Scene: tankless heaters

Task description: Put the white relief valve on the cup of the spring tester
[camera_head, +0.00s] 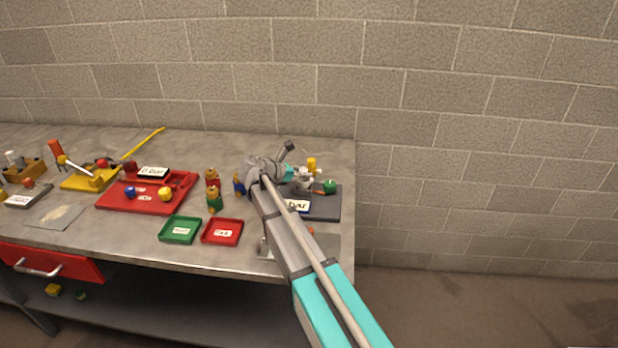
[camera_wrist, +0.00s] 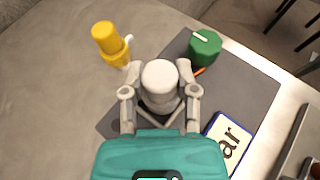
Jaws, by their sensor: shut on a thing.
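The white relief valve (camera_wrist: 160,76) shows in the wrist view as a round white top over a grey body. My gripper (camera_wrist: 160,98) is shut on it, one finger on each side. In the head view the white valve (camera_head: 304,178) and my gripper are over a dark grey base plate (camera_head: 326,208), at the right end of the bench. I cannot make out the spring tester's cup; what is under the valve is hidden.
A green round part (camera_wrist: 204,47) is on the plate, right of the valve. A yellow part (camera_wrist: 106,40) stands to its left. A red tester tray (camera_head: 120,205) is farther left.

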